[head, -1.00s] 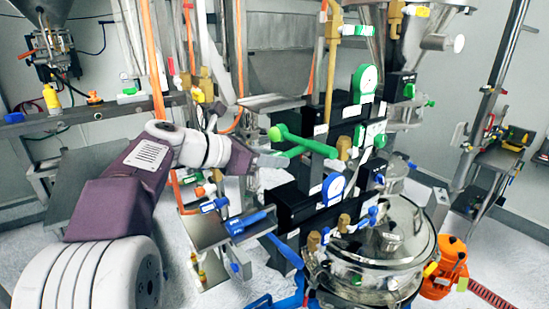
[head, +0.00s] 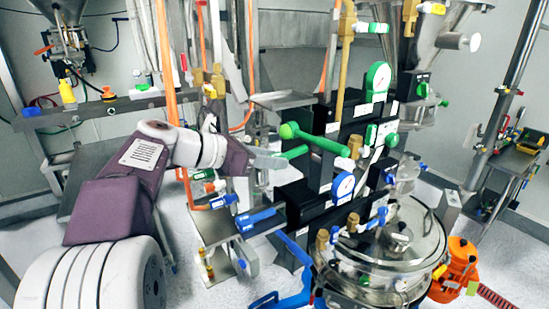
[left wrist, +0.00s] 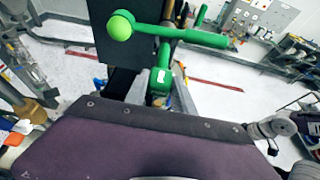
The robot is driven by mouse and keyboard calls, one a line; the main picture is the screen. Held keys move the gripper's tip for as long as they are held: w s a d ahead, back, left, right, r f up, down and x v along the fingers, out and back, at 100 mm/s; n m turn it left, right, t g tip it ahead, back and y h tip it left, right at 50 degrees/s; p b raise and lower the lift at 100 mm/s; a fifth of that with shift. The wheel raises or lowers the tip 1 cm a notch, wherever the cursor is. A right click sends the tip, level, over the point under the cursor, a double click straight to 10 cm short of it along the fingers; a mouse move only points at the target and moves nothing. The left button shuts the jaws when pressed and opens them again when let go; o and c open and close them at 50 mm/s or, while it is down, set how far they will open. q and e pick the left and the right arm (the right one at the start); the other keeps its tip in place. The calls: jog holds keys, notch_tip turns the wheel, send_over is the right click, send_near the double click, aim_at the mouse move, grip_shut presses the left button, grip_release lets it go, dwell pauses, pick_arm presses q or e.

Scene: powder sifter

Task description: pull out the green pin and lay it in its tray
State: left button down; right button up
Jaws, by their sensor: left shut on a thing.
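A short green piece, which I take for the green pin (head: 293,152), meets a longer green bar with a ball end (head: 318,138) on the black machine panel. My left gripper (head: 277,161) is shut on the near end of this piece. In the left wrist view, the green piece (left wrist: 160,82) runs from the jaws up to the ball-ended bar (left wrist: 190,34). I cannot tell whether it is still seated. I cannot tell which surface is the pin's tray. My right gripper is not in view.
A metal shelf (head: 217,228) with blue handles (head: 255,219) stands below my left gripper. A round lidded steel vessel (head: 395,270) is at lower right. A green gauge (head: 377,77) and a blue gauge (head: 343,187) sit on the panel. An orange unit (head: 458,268) stands beyond the vessel.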

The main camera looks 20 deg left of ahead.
pick_arm(q)
jog(key=shift+s+a, duration=0.7)
jog(key=shift+s, duration=0.2)
jog(key=shift+s+a, duration=0.1)
jog(key=shift+s, duration=0.05)
jog(key=shift+s+a+p, duration=0.25)
jog(key=shift+s+a, duration=0.65)
jog(key=shift+s, duration=0.25)
jog(key=shift+s+a+p, duration=0.2)
jog(key=shift+s+a, duration=0.7)
jog(key=shift+s, duration=0.25)
